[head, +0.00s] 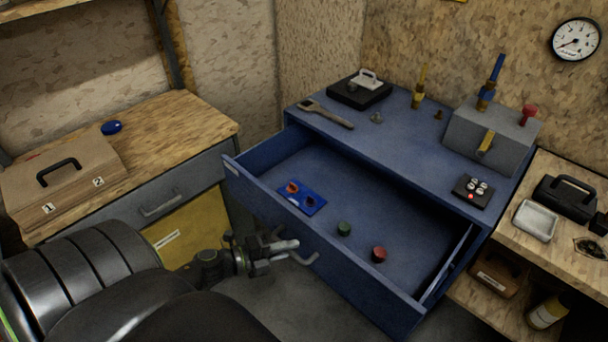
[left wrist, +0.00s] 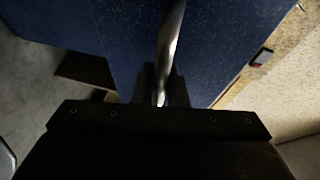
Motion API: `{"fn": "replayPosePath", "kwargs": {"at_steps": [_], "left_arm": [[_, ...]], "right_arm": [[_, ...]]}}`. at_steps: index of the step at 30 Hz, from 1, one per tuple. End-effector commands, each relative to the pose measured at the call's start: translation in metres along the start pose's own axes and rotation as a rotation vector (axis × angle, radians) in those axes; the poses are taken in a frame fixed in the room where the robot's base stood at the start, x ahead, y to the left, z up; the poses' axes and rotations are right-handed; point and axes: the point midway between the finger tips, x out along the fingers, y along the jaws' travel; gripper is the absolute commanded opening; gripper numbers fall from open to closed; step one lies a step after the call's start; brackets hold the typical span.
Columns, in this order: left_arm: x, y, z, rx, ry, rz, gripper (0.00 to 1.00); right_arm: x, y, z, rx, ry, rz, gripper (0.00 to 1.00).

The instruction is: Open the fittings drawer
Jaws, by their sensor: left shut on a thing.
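The blue fittings drawer (head: 370,278) stands pulled far out of the blue cabinet (head: 400,135) in the head view. Inside it lie a blue tray with small parts (head: 302,197), a green round piece (head: 344,229) and a red round piece (head: 379,254). My left gripper (head: 284,246) is at the drawer front, shut on the metal drawer handle (head: 305,259). In the left wrist view the handle bar (left wrist: 171,45) runs between the dark fingers (left wrist: 160,90), with the blue front behind it. My right gripper is not in view.
At left, a wooden bench with a grey drawer (head: 160,203) carries a brown case (head: 62,182). A grey box with levers (head: 485,140) and a wrench (head: 325,115) sit on the blue cabinet top. A wooden shelf unit (head: 525,265) stands close at right.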

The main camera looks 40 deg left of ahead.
Motion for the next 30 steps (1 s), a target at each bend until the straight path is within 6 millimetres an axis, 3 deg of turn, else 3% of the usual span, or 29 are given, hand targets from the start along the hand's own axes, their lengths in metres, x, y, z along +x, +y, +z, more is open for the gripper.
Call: {"fn": "replayPosePath", "kwargs": {"at_steps": [3,9,15,26,27,30], "left_arm": [[-0.022,0.007,-0.009,-0.002,-0.001,0.005,0.00],[-0.043,0.011,-0.017,-0.001,-0.001,0.003,0.00],[-0.051,0.012,-0.020,-0.001,-0.002,0.002,0.00],[-0.051,0.012,-0.021,0.000,-0.002,0.002,0.00],[-0.051,0.012,-0.021,0.000,-0.002,0.002,0.16],[-0.051,0.012,-0.021,0.000,-0.001,0.001,0.29]], "right_arm": [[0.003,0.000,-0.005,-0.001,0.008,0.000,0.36],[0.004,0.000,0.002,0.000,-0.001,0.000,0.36],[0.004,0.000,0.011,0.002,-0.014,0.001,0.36],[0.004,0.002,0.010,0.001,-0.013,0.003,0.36],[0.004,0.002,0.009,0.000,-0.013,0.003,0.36],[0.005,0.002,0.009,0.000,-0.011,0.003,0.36]]}}
